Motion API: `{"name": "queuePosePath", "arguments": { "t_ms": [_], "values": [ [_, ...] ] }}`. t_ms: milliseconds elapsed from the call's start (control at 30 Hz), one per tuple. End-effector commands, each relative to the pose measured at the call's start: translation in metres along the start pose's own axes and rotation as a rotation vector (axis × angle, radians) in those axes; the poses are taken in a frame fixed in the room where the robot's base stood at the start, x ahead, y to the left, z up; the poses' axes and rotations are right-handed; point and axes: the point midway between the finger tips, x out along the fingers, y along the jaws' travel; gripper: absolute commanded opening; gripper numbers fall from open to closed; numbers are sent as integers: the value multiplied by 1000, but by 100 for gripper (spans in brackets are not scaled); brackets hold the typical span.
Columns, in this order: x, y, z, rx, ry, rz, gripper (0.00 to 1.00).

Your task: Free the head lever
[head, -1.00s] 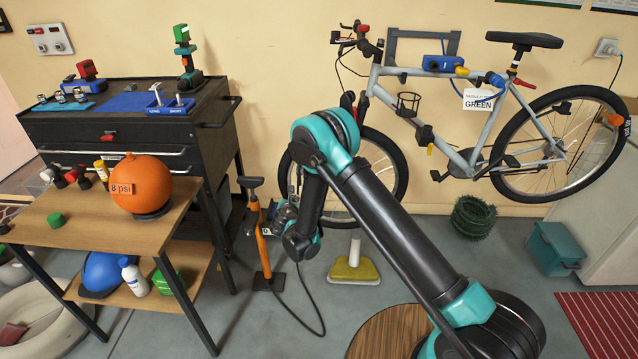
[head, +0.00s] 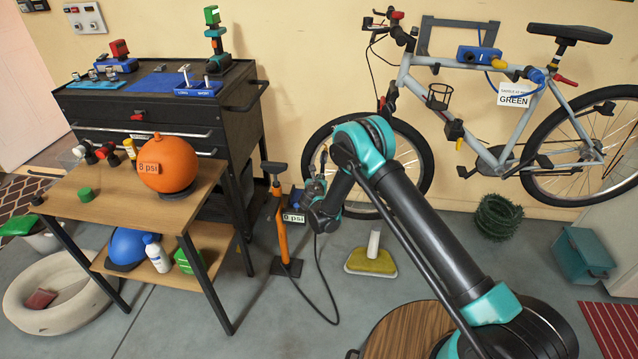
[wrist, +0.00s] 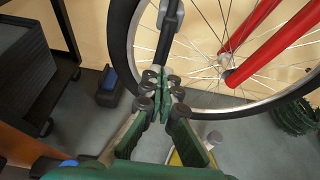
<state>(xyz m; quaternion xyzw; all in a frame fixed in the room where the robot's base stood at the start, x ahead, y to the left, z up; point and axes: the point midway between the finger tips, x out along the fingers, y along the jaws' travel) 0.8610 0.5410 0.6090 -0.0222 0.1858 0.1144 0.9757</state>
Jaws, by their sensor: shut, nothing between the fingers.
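The orange floor pump (head: 282,228) stands upright on the floor, and its black hose (head: 327,290) loops up behind my gripper. The bike's front wheel (head: 421,160) shows on the right. My gripper (head: 314,178) is at the wheel's left side. In the wrist view my gripper (wrist: 163,78) is shut and empty, its fingertips in front of the wheel (wrist: 128,62). A pale grey piece (wrist: 170,14) stands by the rim just beyond the fingertips; I cannot tell whether it is the head lever, or whether the fingers touch it.
A wooden bench (head: 110,197) with an orange ball (head: 168,165) and a black tool cabinet (head: 240,140) stand left. A yellow-footed stand (head: 371,261) is on the floor below the wheel.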

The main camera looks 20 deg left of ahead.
Motion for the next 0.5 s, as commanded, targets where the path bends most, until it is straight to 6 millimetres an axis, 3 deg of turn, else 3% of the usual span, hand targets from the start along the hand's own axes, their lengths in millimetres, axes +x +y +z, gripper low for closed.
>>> {"name": "queuePosePath", "arguments": {
  "t_ms": [200, 500],
  "values": [
    [22, 0, 7, 1, 0, -1, 0],
    [26, 0, 8, 1, 0, 0, 0]
  ]
}}
